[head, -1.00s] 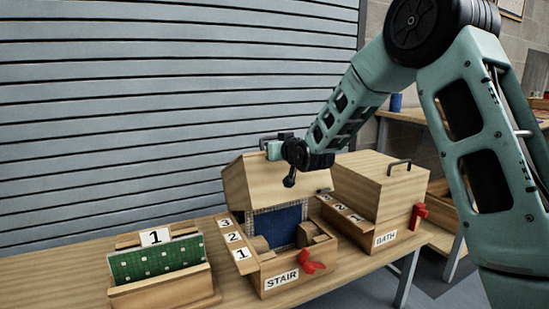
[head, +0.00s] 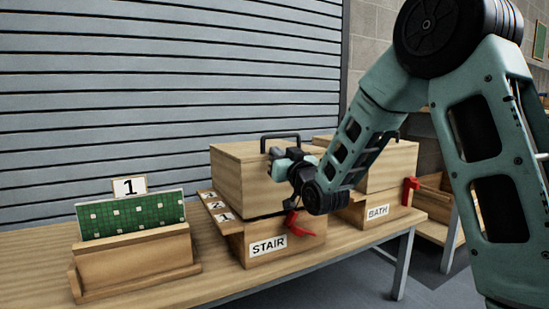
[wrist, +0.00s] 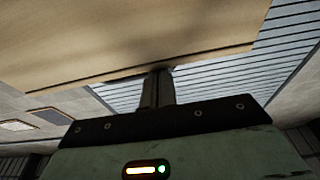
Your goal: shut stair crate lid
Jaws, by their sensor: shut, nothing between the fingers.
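The stair crate (head: 236,243), a light wood box with a STAIR label, stands on the bench. Its deep wooden lid (head: 240,178) is down over the crate and looks level, with a black handle on top. A thin dark line runs under its front edge; I cannot tell if it is fully seated. A red latch (head: 303,229) is at the crate's front right. My gripper (head: 291,213) is shut and empty, pointing down at the lid's front right. In the wrist view the shut fingers (wrist: 158,85) reach the edge of a wooden face; contact is unclear.
The bath crate (head: 352,215) with its lid (head: 393,168) down and a red latch (head: 410,190) stands close on the right. A wooden holder (head: 135,262) with a green mosaic panel (head: 130,214) stands left. Bare bench lies in front.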

